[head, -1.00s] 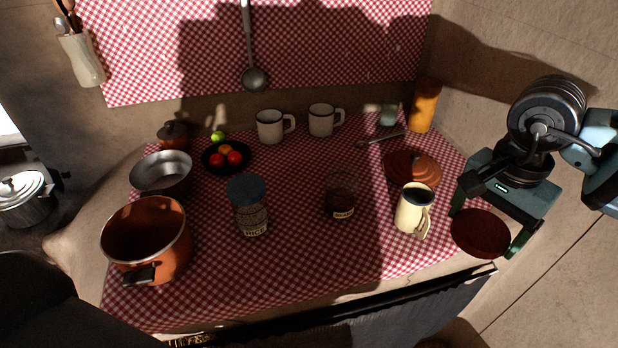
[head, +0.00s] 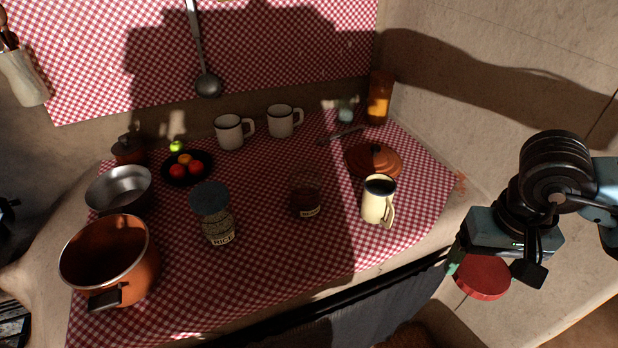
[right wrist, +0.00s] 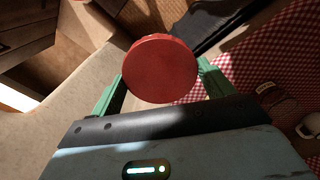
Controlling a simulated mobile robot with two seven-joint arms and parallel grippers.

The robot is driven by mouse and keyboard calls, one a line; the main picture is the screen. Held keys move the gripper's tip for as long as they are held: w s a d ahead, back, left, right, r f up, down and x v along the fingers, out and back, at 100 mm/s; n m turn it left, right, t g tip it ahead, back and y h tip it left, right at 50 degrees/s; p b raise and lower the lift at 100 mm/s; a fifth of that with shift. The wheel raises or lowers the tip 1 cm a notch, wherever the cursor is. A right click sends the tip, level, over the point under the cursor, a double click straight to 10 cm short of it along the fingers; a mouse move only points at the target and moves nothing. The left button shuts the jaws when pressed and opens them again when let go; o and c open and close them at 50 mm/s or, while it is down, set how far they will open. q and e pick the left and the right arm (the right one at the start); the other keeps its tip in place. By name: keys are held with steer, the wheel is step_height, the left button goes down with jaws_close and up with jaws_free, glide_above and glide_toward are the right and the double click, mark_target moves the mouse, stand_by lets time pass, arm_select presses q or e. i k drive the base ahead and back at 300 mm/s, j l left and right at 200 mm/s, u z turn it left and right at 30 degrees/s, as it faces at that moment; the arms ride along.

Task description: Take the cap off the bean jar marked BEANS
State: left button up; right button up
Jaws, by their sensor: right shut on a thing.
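A glass jar (head: 305,203) with dark contents and a small pale label stands in the middle of the checked cloth. Its top shows no cap, and its label is too small to read surely. My right gripper (head: 483,278) is shut on a round red cap (head: 482,279), held out past the right front edge of the counter, well apart from the jar. In the right wrist view the red cap (right wrist: 161,69) sits between the green fingers. My left gripper is not in view.
A cream jug (head: 378,205) and a brown lid (head: 374,162) stand right of the open jar. An orange pot (head: 138,262), a metal bowl (head: 119,187) and a fruit bowl (head: 178,180) are at left. The cloth's front middle is clear.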

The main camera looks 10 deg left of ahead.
mark_target(304, 183)
steer(key=u, duration=1.15)
steer(key=i+l+u, duration=0.1)
steer(key=u, duration=0.25)
steer(key=i+l, duration=0.3)
steer(key=l+u, duration=0.05)
steer(key=l, duration=0.05)
